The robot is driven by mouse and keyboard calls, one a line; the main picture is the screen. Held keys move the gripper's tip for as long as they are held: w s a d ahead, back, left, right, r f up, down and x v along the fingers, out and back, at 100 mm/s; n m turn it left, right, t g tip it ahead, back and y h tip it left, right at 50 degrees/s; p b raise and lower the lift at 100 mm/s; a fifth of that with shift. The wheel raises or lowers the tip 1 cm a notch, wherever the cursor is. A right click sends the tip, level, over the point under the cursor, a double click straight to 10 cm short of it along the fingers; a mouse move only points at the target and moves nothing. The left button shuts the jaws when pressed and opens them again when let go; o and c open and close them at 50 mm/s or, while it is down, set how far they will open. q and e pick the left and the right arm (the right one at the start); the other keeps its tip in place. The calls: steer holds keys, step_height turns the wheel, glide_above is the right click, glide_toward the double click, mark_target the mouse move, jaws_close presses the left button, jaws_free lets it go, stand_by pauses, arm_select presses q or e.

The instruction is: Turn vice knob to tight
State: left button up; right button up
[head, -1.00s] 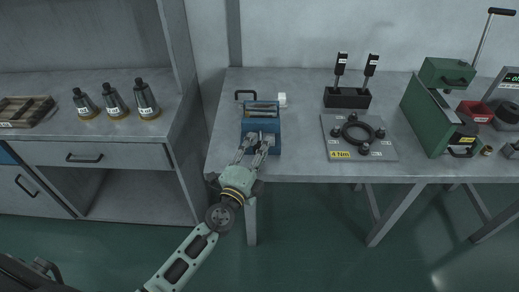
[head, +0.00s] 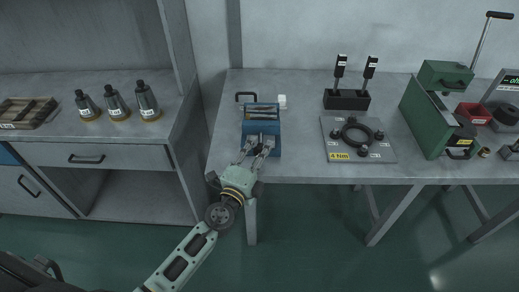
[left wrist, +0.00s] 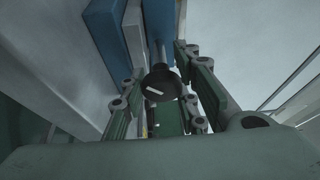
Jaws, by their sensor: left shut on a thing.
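The blue vice (head: 261,118) stands at the front left of the grey workbench. It also shows in the left wrist view (left wrist: 104,28). The vice knob (left wrist: 162,84) is a dark round piece with a white mark, at the front of the vice in the left wrist view. My left gripper (head: 257,152) reaches in from below, at the front of the vice. In the left wrist view its two fingers (left wrist: 165,92) stand on either side of the knob and are shut on it. In the head view the knob is hidden by the fingers. My right gripper is not in view.
A plate with a black ring (head: 330,150) lies right of the vice. A green machine (head: 430,120) stands at right. Bottles (head: 117,106) stand on the left cabinet.

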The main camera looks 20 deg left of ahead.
arm_select(q)
steer(key=shift+s+d+f, duration=0.1)
steer(key=shift+f, duration=0.25)
steer(key=o, duration=1)
steer(key=shift+o, duration=0.2)
steer(key=shift+r, duration=0.1)
steer(key=s+a, duration=0.1)
steer(key=s, duration=1.1)
steer(key=shift+a, duration=0.2)
